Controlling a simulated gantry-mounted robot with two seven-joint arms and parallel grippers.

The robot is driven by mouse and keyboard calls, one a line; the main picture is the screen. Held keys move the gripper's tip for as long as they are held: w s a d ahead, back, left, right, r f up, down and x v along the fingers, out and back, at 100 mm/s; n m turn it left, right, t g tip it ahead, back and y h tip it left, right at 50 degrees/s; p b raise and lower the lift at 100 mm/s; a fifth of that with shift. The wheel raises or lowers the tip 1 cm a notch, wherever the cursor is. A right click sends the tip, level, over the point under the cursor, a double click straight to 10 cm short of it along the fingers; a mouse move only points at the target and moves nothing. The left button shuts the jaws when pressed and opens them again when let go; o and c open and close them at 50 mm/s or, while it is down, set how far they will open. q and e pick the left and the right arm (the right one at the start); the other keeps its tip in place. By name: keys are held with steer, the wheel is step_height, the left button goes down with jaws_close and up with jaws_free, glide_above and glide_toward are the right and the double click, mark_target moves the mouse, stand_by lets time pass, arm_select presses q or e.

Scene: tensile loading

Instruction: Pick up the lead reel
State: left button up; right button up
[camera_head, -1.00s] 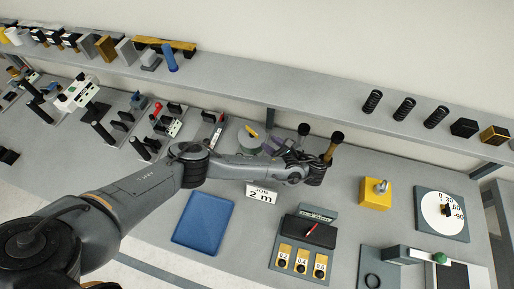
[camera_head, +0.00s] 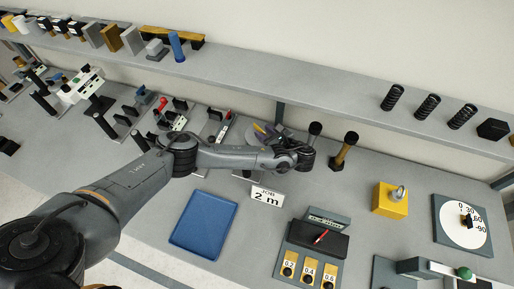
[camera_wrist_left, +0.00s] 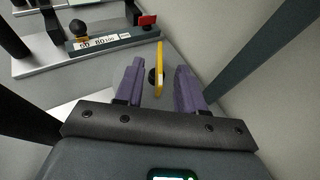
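I cannot tell for certain which thing is the lead reel. A thin yellow piece (camera_wrist_left: 159,68) with a black knob (camera_wrist_left: 152,76) beside it stands between the purple fingers of my left gripper (camera_wrist_left: 160,88) in the left wrist view. The fingers are open, with gaps on both sides of the yellow piece. In the head view the yellow piece (camera_head: 258,128) shows near the back of the bench, and my left gripper (camera_head: 268,133) is beside it, partly hidden by its own wrist. My right gripper is not in view.
Two black-topped posts (camera_head: 346,148) stand right of my left wrist. A scaled instrument (camera_wrist_left: 100,42) stands at upper left in the wrist view. A blue mat (camera_head: 203,225), a "JOB 2 m" sign (camera_head: 267,196) and a yellow block (camera_head: 390,200) lie nearer. The shelf (camera_head: 250,82) runs behind.

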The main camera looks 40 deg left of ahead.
arm_select(q)
steer(key=shift+a+f, duration=0.2)
steer(key=shift+a, duration=0.15)
jaws_close()
steer(key=shift+w, duration=0.1)
stand_by(1.1)
